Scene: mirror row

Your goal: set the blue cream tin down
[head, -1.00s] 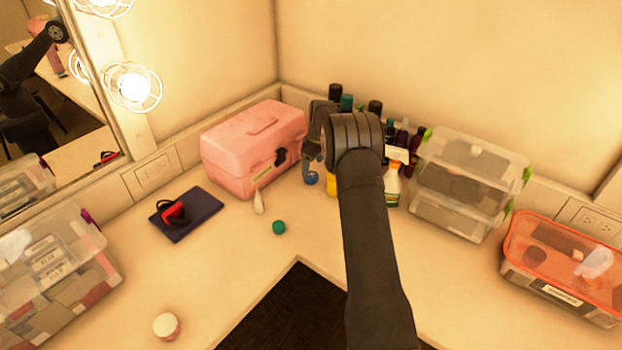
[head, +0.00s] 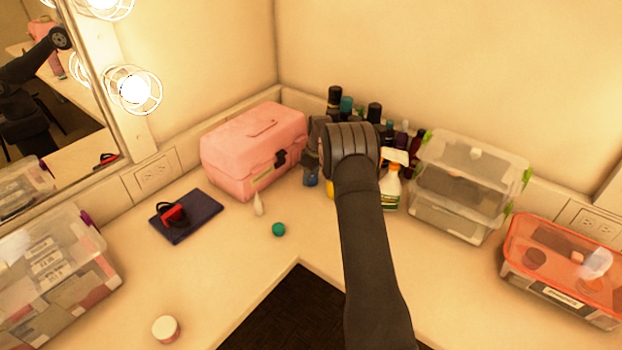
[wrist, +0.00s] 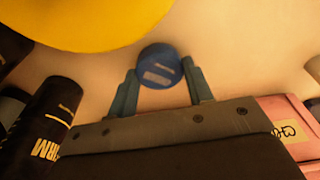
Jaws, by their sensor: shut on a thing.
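The blue cream tin (wrist: 160,66) is a small round tin with a pale label, held between the fingertips of my gripper (wrist: 161,82) in the wrist view. In the head view the tin (head: 310,180) shows as a blue patch just right of the pink case, below my gripper (head: 312,168), which is partly hidden by my arm. The tin is low by the counter (head: 240,265); I cannot tell whether it touches it.
The pink case (head: 250,150) stands close on the left. Several dark bottles (wrist: 42,128) and a yellow thing (wrist: 90,20) crowd close by. A spray bottle (head: 391,185) and clear bins (head: 465,185) stand to the right. A green ball (head: 279,229) lies in front.

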